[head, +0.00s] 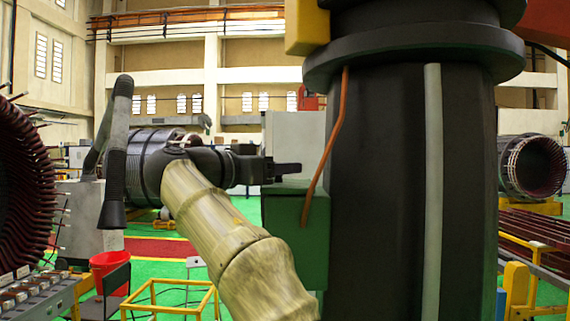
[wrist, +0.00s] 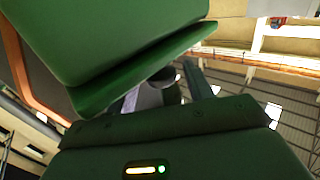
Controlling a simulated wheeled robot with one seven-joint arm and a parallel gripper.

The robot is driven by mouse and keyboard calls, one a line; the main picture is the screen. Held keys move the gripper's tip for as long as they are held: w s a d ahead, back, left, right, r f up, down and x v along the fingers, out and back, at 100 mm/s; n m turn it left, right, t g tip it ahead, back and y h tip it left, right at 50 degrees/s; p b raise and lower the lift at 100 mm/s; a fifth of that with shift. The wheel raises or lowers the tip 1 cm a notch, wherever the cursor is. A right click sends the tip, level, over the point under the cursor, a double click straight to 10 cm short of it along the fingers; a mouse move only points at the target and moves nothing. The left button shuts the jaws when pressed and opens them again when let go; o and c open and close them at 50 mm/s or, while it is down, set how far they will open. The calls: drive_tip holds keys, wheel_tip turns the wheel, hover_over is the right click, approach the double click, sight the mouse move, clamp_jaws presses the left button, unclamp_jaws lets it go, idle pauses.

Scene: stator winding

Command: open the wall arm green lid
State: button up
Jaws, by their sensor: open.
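A green box (head: 300,243) is fixed to the left side of a thick black column. Its green lid (head: 296,187) lies along its top and looks shut or nearly so in the head view. My gripper (head: 287,169) reaches in from the left, just above the lid's left end; I cannot tell if it touches. In the wrist view, the box body (wrist: 115,35) fills the upper left, and the thin lid (wrist: 140,75) borders it with a dark gap along the edge. My gripper (wrist: 178,88) is open there, its fingers partly hidden behind the lid, holding nothing visible.
The black column (head: 385,190) fills the right of the head view, with an orange cable (head: 329,140) running down to the box. A yellow frame (head: 170,300) and red bucket (head: 108,268) stand below left. A large stator (head: 22,180) is at the far left.

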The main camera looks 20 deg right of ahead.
drive_tip(key=x, duration=0.2)
drive_tip(key=shift+w+d, duration=0.15)
drive_tip(key=shift+w, duration=0.1)
clamp_jaws()
